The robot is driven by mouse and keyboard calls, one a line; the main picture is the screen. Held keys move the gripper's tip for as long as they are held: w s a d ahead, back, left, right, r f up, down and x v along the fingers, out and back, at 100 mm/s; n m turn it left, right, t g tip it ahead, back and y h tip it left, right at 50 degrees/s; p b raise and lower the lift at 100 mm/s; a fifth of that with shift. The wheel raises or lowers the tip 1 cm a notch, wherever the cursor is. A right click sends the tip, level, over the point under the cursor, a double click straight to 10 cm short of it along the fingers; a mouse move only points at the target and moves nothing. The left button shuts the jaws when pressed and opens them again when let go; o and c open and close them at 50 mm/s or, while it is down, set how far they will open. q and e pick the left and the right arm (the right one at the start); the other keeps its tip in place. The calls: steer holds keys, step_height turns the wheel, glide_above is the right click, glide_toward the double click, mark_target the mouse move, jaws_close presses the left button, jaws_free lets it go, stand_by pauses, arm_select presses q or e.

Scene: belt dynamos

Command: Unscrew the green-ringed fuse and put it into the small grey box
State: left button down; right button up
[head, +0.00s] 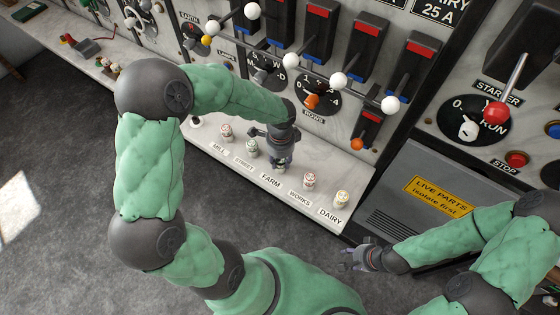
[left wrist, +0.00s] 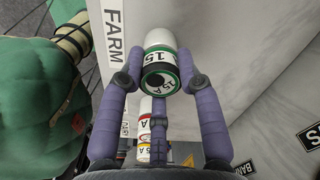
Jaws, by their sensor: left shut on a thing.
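The green-ringed fuse (left wrist: 160,72), a white cylinder marked 15 A, is between the fingers of my left gripper (left wrist: 160,82) in the left wrist view, beside the FARM label (left wrist: 115,35). My left gripper (head: 279,160) is shut on it and covers the FARM place on the pale ledge in the head view. I cannot tell whether the fuse is still seated. My right gripper (head: 352,260) hangs near the front of the ledge at the lower right, and its fingers are too small to judge. I cannot make out the small grey box.
Fuses stand at MILL (head: 227,131), STREET (head: 252,147), WORKS (head: 309,180) and DAIRY (head: 341,199) on the ledge (head: 215,150). Levers with white knobs (head: 338,80) jut out above. A large grey cover (head: 430,225) with a yellow warning label stands at the right.

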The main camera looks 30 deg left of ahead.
arm_select(q)
steer(key=n+b, duration=0.1)
steer(key=n, duration=0.3)
steer(key=shift+d+f+b, duration=0.15)
steer(key=shift+f+b, duration=0.05)
steer(key=shift+b, duration=0.2)
steer(key=shift+n, duration=0.8)
steer(key=c, duration=1.1)
jaws_free()
steer(key=o, duration=0.3)
steer(key=shift+w+d+r, duration=0.1)
steer(key=shift+r, duration=0.1)
steer(key=shift+r, duration=3.65)
